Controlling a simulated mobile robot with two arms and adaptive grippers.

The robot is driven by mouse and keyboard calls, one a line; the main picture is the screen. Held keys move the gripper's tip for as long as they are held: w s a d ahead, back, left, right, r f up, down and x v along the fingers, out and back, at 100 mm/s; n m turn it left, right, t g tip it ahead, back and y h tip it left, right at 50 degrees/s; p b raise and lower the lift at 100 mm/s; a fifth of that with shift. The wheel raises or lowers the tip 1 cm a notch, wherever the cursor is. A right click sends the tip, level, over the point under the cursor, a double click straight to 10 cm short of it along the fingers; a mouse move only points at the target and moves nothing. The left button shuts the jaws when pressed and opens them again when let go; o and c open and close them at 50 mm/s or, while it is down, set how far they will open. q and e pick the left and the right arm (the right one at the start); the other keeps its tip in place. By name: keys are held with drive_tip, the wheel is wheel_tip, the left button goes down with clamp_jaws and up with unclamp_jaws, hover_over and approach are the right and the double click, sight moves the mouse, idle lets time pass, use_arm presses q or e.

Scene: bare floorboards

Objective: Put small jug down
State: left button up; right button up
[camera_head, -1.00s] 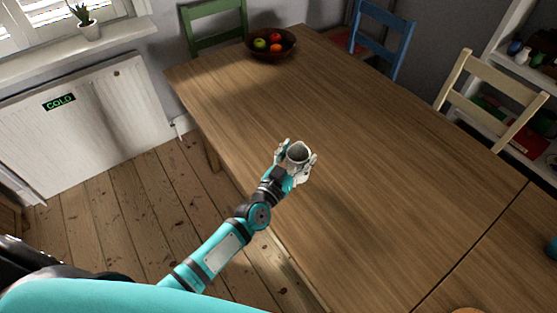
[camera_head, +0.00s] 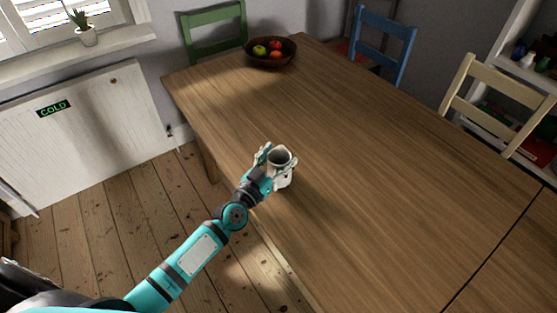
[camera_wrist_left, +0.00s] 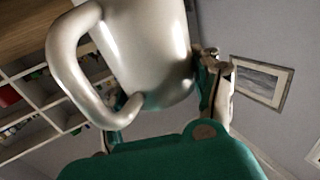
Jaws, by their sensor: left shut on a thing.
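The small jug (camera_head: 281,160) is pale grey-white with an open top. My left gripper (camera_head: 275,161) is shut around it near the left edge of the wooden table (camera_head: 370,170). In the head view the jug looks upright; whether its base touches the tabletop cannot be told. In the left wrist view the jug (camera_wrist_left: 148,50) fills the upper middle, its curved handle (camera_wrist_left: 66,60) to the left. The fingers (camera_wrist_left: 165,100) sit on either side of its body. My right gripper is not in view.
A dark bowl of fruit (camera_head: 291,54) stands at the table's far end. Green (camera_head: 214,35), blue (camera_head: 383,45) and cream (camera_head: 497,100) chairs stand around the table. The tabletop right of the jug is clear.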

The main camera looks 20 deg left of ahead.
use_arm(q)
drive_tip(key=shift+f, duration=0.15)
drive_tip(key=o, duration=1.4)
drive_tip(key=shift+s, duration=0.15)
drive_tip(key=v, duration=1.2)
